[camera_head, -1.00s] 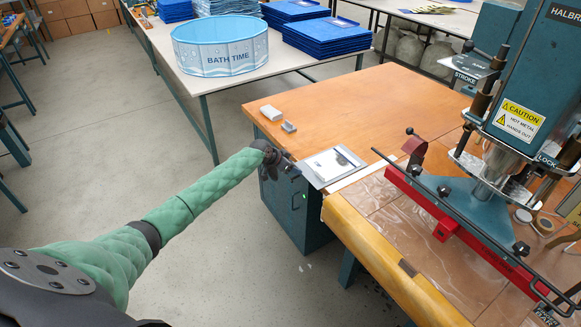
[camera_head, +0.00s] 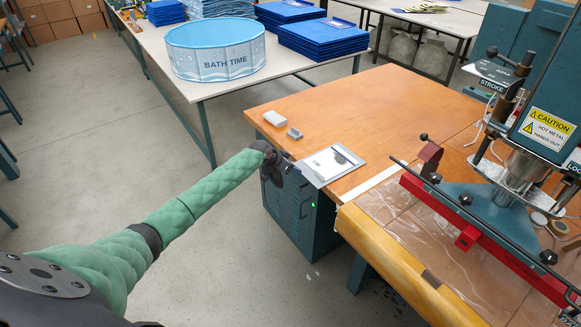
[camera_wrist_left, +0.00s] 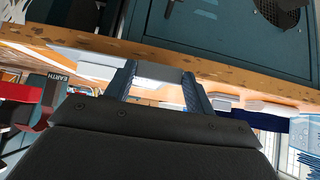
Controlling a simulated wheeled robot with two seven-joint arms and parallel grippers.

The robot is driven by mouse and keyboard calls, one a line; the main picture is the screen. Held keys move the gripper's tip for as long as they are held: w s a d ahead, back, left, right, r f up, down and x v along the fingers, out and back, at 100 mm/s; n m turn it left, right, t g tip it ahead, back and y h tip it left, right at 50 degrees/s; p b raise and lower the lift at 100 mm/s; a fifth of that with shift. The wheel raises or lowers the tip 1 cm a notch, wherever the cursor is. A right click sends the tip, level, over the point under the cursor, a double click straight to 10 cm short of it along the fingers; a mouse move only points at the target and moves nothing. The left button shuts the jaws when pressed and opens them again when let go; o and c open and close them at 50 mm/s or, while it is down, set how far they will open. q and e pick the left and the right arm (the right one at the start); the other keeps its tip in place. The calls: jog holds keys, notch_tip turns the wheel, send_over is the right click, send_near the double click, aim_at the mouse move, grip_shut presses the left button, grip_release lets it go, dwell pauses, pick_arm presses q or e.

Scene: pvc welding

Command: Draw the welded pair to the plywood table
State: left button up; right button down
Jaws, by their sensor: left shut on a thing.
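My left gripper (camera_head: 287,161) is at the near left edge of the plywood table (camera_head: 345,115), beside a grey plate (camera_head: 315,176) with a white sheet (camera_head: 328,163) on it. In the left wrist view the gripper (camera_wrist_left: 160,78) is shut on a pale flat thing (camera_wrist_left: 158,71) at the table's edge. I cannot tell whether this is the plate or a sheet. Clear film (camera_head: 395,208) lies wrinkled on the bed under the welding press (camera_head: 510,180). I cannot make out a weld or the pair's outline. My right gripper is not in view.
A red bar (camera_head: 465,237) with a black rod crosses the press bed. A teal cabinet (camera_head: 300,212) stands under the table by my left arm. A blue tub (camera_head: 215,50) stands on the white table behind.

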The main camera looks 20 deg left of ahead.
pick_arm(q)
jog(key=shift+r, duration=0.1)
jog(key=o, duration=1.1)
jog(key=b+v, duration=0.2)
jog(key=v, duration=0.5)
jog(key=shift+s+a+r+b, duration=0.2)
jog(key=shift+s+b, duration=0.05)
jog(key=shift+b, duration=0.15)
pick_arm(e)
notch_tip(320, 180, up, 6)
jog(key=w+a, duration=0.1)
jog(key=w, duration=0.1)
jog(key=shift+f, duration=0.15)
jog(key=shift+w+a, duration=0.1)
